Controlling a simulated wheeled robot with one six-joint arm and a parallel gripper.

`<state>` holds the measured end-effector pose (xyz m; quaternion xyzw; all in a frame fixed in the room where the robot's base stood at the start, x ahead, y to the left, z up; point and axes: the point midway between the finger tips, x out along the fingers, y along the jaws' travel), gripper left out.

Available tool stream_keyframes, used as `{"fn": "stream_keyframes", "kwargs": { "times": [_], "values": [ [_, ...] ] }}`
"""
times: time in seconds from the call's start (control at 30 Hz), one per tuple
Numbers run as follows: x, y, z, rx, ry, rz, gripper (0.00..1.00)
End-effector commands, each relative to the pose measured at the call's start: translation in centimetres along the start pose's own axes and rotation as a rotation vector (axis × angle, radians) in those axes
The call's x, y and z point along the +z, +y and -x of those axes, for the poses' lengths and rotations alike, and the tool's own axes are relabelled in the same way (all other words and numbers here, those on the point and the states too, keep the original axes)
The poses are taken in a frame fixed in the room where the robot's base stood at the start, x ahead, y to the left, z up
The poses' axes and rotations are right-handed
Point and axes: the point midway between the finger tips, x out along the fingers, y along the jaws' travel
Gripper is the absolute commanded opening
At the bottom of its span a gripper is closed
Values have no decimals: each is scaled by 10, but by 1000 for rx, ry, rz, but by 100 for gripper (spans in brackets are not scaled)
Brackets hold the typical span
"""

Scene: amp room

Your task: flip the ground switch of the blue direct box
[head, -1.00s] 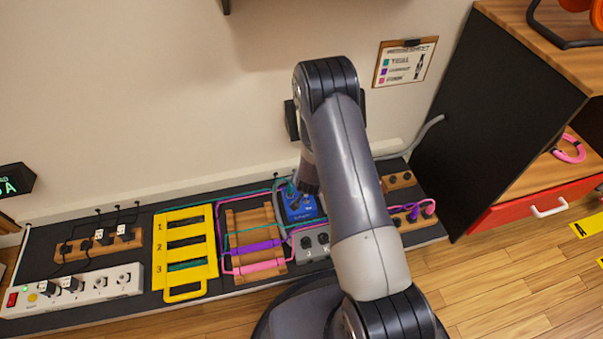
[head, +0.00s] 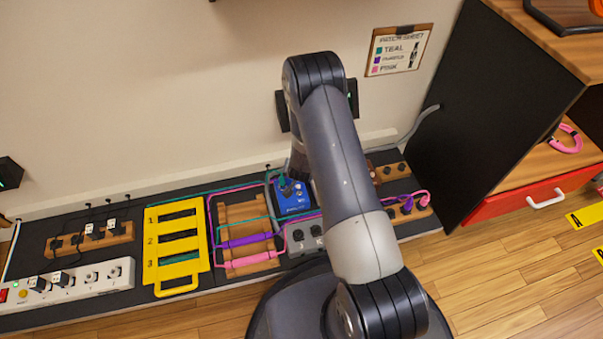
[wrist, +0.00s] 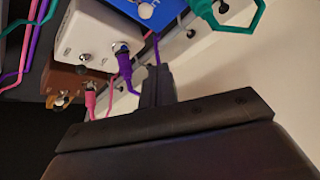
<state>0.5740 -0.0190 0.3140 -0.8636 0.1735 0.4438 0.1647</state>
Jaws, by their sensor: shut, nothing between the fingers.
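The blue direct box (head: 292,198) sits on the dark board by the wall, with a teal plug at its top left. In the wrist view only part of the blue box (wrist: 168,16) shows at the top edge, with a round silver part on it. I cannot make out the ground switch. My gripper (wrist: 156,82) is shut and empty, its fingers below the blue box in that view. In the head view my gripper (head: 299,163) is mostly hidden by my arm, just behind the box.
A yellow rack (head: 178,243), a wooden cable block (head: 252,262) and a power strip (head: 75,285) lie to the left. Teal, purple and pink cables run around the box. A black cabinet (head: 450,120) stands at right.

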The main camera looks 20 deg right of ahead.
Motion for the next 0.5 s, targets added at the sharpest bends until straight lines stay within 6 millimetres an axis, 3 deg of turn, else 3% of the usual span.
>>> {"fn": "stream_keyframes", "kwargs": {
  "times": [0.03,0.3,0.5],
  "values": [
    [3,1,-16,1,-1,-2,0],
    [3,1,-72,0,0,-1,0],
    [29,0,-57,0,-2,3,0]
  ]
}}
